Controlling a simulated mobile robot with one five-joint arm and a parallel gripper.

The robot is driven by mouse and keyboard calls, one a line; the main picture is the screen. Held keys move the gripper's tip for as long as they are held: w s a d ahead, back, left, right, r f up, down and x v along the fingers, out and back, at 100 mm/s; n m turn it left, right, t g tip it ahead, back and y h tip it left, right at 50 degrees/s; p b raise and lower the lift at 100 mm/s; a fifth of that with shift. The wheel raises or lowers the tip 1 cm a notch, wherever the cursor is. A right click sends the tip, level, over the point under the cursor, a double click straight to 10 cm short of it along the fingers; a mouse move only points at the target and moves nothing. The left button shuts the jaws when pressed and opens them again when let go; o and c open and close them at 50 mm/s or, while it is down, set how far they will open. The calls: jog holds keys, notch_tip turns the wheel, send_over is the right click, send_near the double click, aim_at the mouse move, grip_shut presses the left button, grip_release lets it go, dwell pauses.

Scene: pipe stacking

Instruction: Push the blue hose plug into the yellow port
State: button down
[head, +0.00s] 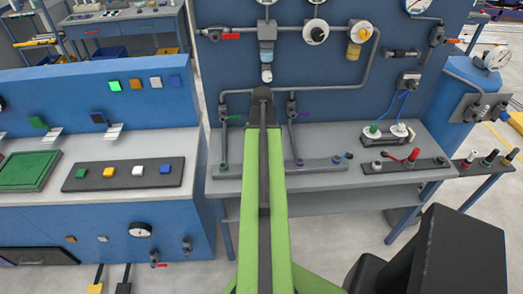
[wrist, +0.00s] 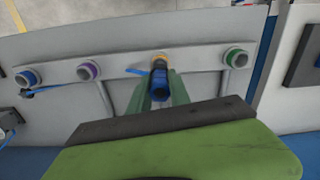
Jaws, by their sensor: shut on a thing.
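In the wrist view my gripper (wrist: 161,80) is shut on the blue hose plug (wrist: 160,88), with one greenish finger on each side of it. The plug's dark far end lines up with the yellow port (wrist: 161,57) and overlaps its lower rim in the picture. I cannot tell whether the tip is inside the port or just in front of it. A thin blue strand (wrist: 133,71) shows left of the plug. In the head view my green arm reaches towards the bench and hides the plug, the yellow port and my fingers.
In the wrist view a purple port (wrist: 88,70) and a blue port (wrist: 27,78) sit left of the yellow one on the same grey bar (wrist: 123,66). A green port (wrist: 235,57) sits to the right. In the head view pipes and gauges (head: 316,31) line the blue wall.

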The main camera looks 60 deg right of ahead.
jog(key=shift+f, duration=0.1)
dwell(0.5)
jog(key=shift+f+b, duration=0.5)
jog(key=shift+b, duration=0.15)
jog(key=shift+f, duration=0.2)
jog(key=shift+f+b, duration=0.35)
jog(key=shift+b, duration=0.15)
jog(key=shift+f+b, duration=0.5)
jog(key=shift+b, duration=0.05)
jog(key=c, duration=1.1)
grip_release()
jog(key=shift+r, duration=0.1)
